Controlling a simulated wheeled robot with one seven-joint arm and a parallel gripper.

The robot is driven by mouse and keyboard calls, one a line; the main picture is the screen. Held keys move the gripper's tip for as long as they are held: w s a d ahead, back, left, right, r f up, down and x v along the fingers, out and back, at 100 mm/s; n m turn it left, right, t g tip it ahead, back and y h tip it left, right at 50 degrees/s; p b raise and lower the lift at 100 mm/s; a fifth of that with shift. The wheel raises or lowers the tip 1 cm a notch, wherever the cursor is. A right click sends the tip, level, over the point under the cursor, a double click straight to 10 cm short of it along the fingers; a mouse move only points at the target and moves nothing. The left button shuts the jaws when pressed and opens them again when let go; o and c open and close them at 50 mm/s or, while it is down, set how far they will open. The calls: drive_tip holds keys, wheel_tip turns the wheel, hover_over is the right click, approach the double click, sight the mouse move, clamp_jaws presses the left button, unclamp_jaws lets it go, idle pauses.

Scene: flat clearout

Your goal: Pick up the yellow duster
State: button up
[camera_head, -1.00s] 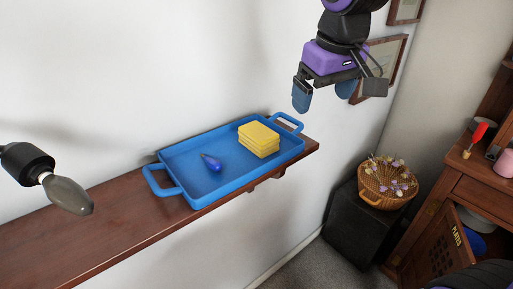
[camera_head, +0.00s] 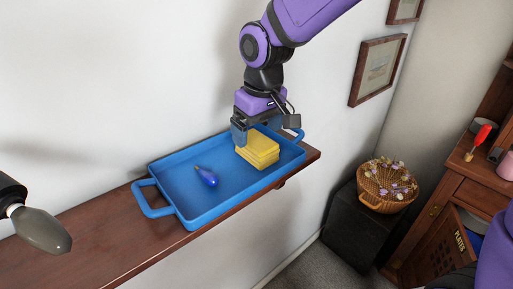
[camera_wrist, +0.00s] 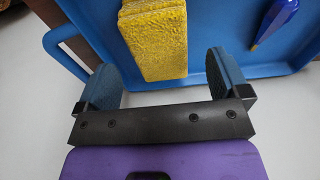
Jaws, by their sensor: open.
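The yellow duster (camera_head: 258,148) is a folded yellow stack lying in the right part of a blue tray (camera_head: 172,203) on a wooden shelf. My gripper (camera_head: 256,134) is open just above and at the wall side of the duster, pointing down. In the wrist view, the duster (camera_wrist: 155,45) lies ahead of my open gripper (camera_wrist: 165,78), between the lines of the two blue fingers. I cannot tell whether a finger touches the duster. The duster's top is partly hidden by my gripper in the head view.
A blue, bulb-shaped item with a yellowish tip (camera_head: 207,177) lies left of the duster in the tray. The wall stands close behind the tray. A grey bulb-shaped object (camera_head: 40,229) is at the left. A basket (camera_head: 387,184) sits on a black box right of the shelf.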

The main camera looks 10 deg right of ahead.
sight(257, 140)
drive_tip(key=shift+w+a+f, duration=0.1)
drive_tip(key=shift+w+f, duration=0.05)
drive_tip(key=shift+f, duration=1.15)
drive_tip(key=shift+w+a+f, duration=0.1)
drive_tip(key=shift+f, duration=1.2)
drive_tip(key=c, duration=1)
